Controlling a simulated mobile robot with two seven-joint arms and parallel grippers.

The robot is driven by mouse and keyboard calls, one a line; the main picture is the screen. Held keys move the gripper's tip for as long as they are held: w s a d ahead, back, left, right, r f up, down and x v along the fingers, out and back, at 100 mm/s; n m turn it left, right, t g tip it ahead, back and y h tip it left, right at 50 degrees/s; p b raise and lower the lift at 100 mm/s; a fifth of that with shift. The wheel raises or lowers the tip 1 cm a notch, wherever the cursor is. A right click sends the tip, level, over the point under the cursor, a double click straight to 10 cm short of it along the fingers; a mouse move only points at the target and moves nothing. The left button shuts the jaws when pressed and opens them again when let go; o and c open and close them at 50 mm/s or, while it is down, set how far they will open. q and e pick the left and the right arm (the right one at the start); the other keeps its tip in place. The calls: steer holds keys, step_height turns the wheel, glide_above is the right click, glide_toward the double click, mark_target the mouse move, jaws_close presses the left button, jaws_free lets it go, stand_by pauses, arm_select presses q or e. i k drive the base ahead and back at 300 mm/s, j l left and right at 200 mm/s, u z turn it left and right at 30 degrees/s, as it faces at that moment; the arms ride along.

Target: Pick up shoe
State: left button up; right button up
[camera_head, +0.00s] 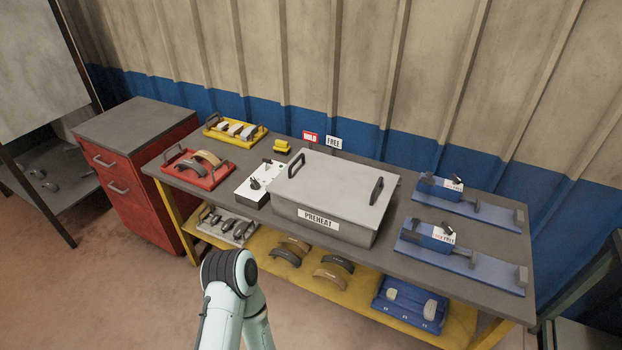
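Curved pieces that look like brake shoes lie in several places. A tan shoe (208,157) and a darker shoe (189,167) are in the red tray (212,181) at the left of the bench top. Several more lie on the yellow lower shelf, among them a tan-edged shoe (329,279) and a dark shoe (340,263). A pale grey tray on that shelf holds several dark curved pieces (224,222). One of my arms rises at the bottom centre, in front of the shelf. Neither gripper shows, and no shoe is seen held.
A grey PREHEAT box (335,190), lid closed, stands mid-bench. A yellow tray (253,139) is behind the red one. Two blue fixtures (436,232) (440,188) occupy the right. A blue bin (392,316) sits on the lower shelf. A red cabinet (142,190) adjoins the bench's left end.

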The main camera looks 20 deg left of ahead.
mark_target(209, 157)
steer(key=j+u, duration=0.15)
steer(key=u, duration=0.65)
